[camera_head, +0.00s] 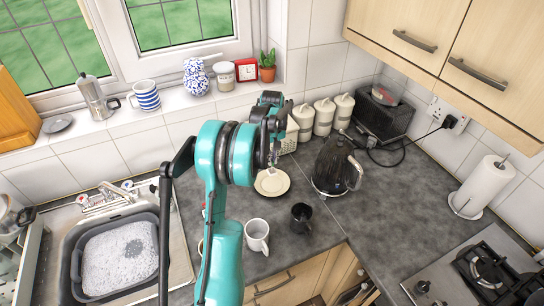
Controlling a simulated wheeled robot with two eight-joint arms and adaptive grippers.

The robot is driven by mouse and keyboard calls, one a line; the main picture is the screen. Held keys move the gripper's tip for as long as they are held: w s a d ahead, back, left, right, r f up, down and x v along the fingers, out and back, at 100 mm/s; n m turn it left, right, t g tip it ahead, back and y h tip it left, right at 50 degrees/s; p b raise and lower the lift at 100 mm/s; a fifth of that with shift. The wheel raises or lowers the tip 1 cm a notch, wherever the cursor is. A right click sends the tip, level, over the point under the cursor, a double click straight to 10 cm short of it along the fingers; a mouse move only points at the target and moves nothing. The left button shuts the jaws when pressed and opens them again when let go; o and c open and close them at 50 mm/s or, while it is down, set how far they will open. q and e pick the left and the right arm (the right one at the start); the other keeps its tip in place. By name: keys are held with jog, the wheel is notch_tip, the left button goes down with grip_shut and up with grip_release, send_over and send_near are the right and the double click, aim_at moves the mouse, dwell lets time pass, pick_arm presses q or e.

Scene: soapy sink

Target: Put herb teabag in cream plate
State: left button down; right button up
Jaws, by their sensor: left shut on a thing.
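The cream plate (271,186) lies on the dark counter, left of the black kettle, partly covered by my left gripper. My left gripper (273,163) points down just above the plate's back part. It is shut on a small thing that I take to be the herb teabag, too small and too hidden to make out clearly. I cannot tell whether it touches the plate. My right gripper is not in view.
A white mug (257,236) and a black mug (301,217) stand in front of the plate. The black kettle (336,168) is to its right, with white canisters (324,114) behind. A soapy basin (117,259) sits left. The right counter has free room.

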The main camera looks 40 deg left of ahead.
aim_at(272, 171)
pick_arm(q)
jog(key=shift+f+b, duration=1.65)
jog(key=shift+f, duration=1.55)
jog(key=c, duration=1.6)
grip_release()
notch_tip(272, 171, up, 7)
jog(key=p, duration=0.4)
jog(key=shift+r, duration=0.1)
